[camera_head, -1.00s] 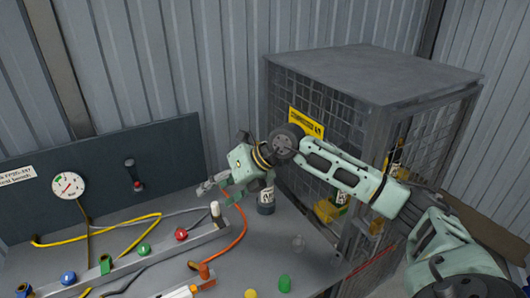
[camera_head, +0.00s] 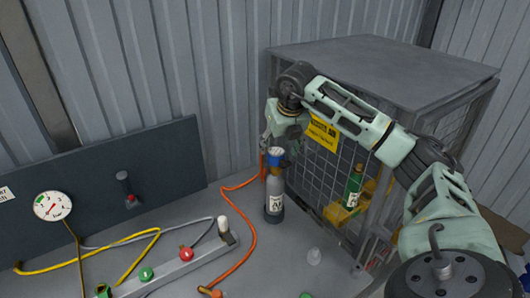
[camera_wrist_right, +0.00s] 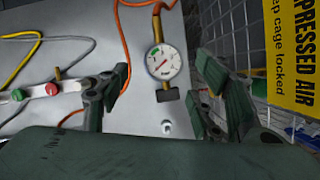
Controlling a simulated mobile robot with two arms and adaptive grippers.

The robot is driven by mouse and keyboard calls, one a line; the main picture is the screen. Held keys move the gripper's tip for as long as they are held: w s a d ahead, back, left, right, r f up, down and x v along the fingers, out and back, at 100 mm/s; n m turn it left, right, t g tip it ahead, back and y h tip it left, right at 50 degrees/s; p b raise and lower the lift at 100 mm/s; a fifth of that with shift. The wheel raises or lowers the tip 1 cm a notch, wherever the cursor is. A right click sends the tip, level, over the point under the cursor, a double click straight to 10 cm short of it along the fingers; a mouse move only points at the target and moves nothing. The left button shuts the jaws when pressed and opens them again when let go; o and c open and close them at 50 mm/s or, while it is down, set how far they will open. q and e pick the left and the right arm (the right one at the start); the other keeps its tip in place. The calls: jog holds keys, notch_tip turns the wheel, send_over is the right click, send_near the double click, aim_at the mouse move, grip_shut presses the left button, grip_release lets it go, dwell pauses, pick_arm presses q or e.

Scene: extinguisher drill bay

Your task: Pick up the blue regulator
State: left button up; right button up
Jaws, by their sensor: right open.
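In the right wrist view my right gripper (camera_wrist_right: 163,92) is open. A round white gauge (camera_wrist_right: 163,62) on a brass fitting shows between its fingers, with no blue part visible there. My left gripper is not in view.
The wire cage (camera_head: 322,165) stands close on the right, with a yellow sign (camera_head: 322,131) and a green bottle (camera_head: 353,186) inside. The manifold bar (camera_head: 207,258) lies further left.

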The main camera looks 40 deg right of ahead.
aim_at(277, 154)
jog(key=shift+w+d+f, duration=0.1)
jog(key=shift+w+f, duration=0.1)
jog(key=shift+f, duration=0.1)
jog(key=p+x, duration=0.3)
jog(key=x, duration=0.1)
jog(key=shift+s+f+p, duration=0.15)
jog(key=shift+s+p, duration=0.1)
jog(key=shift+p, duration=0.05)
jog(key=shift+x, duration=1.1)
jog(key=shift+w+d+f, duration=0.1)
jog(key=shift+w+f, duration=0.05)
jog(key=shift+c, duration=1.1)
jog(key=c, duration=0.9)
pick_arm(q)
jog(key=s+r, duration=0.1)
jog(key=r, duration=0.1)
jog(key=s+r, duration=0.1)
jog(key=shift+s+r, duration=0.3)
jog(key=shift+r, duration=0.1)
pick_arm(e)
jog(key=shift+c, duration=0.6)
jog(key=shift+r, duration=0.2)
